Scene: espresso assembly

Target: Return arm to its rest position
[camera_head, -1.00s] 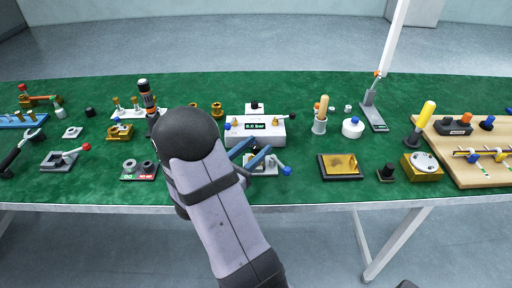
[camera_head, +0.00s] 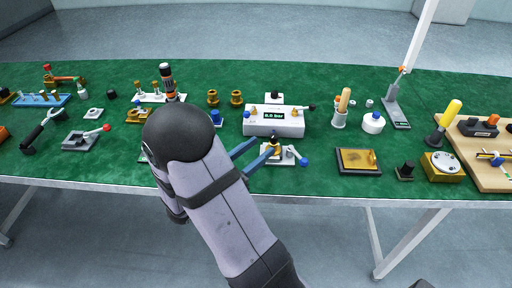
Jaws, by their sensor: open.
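My arm rises from the bottom of the view in front of the table. My gripper (camera_head: 258,157) shows as two blue fingers to the right of the arm's dark rounded joint. The fingers are apart, with nothing seen between them. They appear near the small grey fixture with a blue-knobbed lever (camera_head: 285,155); whether they touch it I cannot tell. The arm hides part of the table's front left, including most of a small plate there.
The green table (camera_head: 330,185) carries many parts. A white gauge box (camera_head: 274,122) stands behind the gripper. A yellow-topped block (camera_head: 358,160) and a wooden board (camera_head: 478,170) lie to the right. The floor in front is clear apart from table legs.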

